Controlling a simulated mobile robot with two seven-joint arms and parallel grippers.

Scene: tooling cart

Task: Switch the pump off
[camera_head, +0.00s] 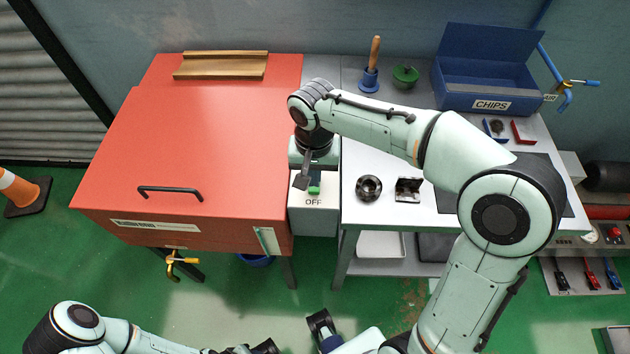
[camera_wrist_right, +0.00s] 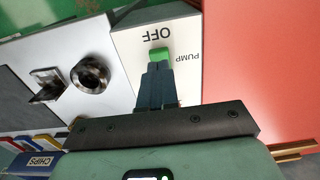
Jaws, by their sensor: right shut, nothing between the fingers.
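The pump switch box (camera_head: 313,222) is a pale box between the red cabinet and the worktable, with OFF printed on its top near the front edge. Its green switch (camera_head: 314,187) shows just beside my right gripper (camera_head: 302,182). In the right wrist view the green switch (camera_wrist_right: 160,57) sits close to the OFF lettering, with PUMP printed beside it. My right gripper's dark fingers (camera_wrist_right: 157,75) are shut and empty, with their tips at the switch; I cannot tell whether they touch it. The fingers hide part of the box top. My left gripper (camera_head: 250,349) is low at the bottom edge, partly cut off.
The red cabinet (camera_head: 215,130) with a black handle stands left of the box. On the worktable right of it are a dark ring (camera_head: 369,187), a metal bracket (camera_head: 408,189) and a blue CHIPS bin (camera_head: 485,75). A traffic cone (camera_head: 18,188) stands far left.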

